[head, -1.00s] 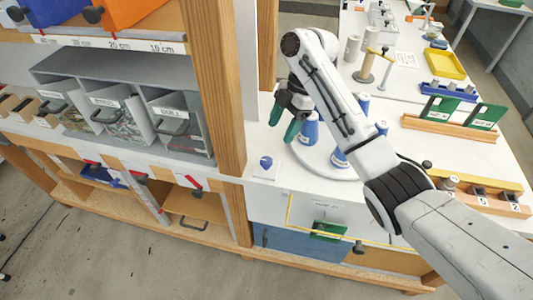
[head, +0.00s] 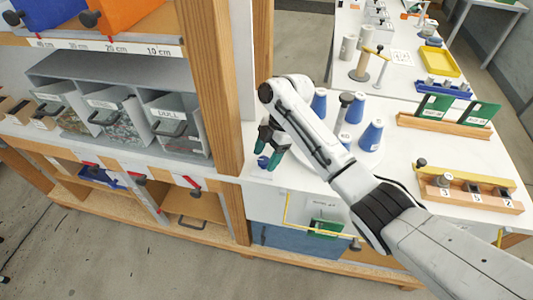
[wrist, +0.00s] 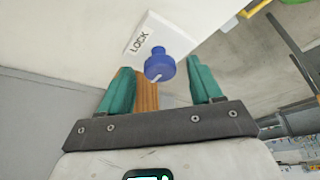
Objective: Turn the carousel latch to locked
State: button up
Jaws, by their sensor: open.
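The carousel latch is a small blue knob (wrist: 159,65) with a white pointer line, on a white plate (wrist: 178,42) labelled LOCK. In the wrist view the knob sits ahead of my gripper (wrist: 163,84), between its green fingers and a little beyond the tips. The pointer line aims toward the lower left, away from the LOCK label. In the head view my open, empty gripper (head: 270,149) hangs over the latch and partly hides the knob (head: 262,162). The white carousel disc (head: 367,160) with blue cones (head: 371,135) stands to the right, partly behind my arm.
A wooden post (head: 211,90) stands close to the left of the gripper. Grey bins (head: 178,124) sit further left. A wooden block with numbered parts (head: 470,192) lies to the right.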

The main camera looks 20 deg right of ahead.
jog(key=shift+c, duration=0.4)
jog(key=c, duration=1)
jog(key=shift+o, duration=0.2)
jog(key=shift+r, duration=0.1)
jog(key=m+p, duration=0.1)
jog(key=m, duration=0.1)
jog(key=m+t+p, duration=0.1)
jog(key=p, duration=0.1)
jog(key=shift+s+a+r+m, duration=0.1)
jog(key=shift+s+m, duration=0.1)
jog(key=shift+m, duration=0.2)
jog(key=m+t+p, duration=0.1)
jog(key=m+p, duration=0.1)
jog(key=m+t+p, duration=0.1)
jog(key=m, duration=0.2)
jog(key=shift+s+h+p, duration=0.2)
jog(key=shift+h+p, duration=0.2)
jog(key=m, duration=0.2)
jog(key=m+t+h, duration=0.1)
jog(key=m, duration=0.1)
jog(key=shift+s+a+m+t+p, duration=0.1)
jog(key=shift+a+m+t+p, duration=0.1)
jog(key=shift+m+t+p, duration=0.15)
jog(key=shift+a+m+t+h, duration=0.15)
jog(key=shift+m+h, duration=0.3)
jog(key=shift+m, duration=0.7)
jog(key=shift+d+m+t+h, duration=0.1)
jog(key=shift+m+h, duration=0.35)
jog(key=shift+m, duration=0.65)
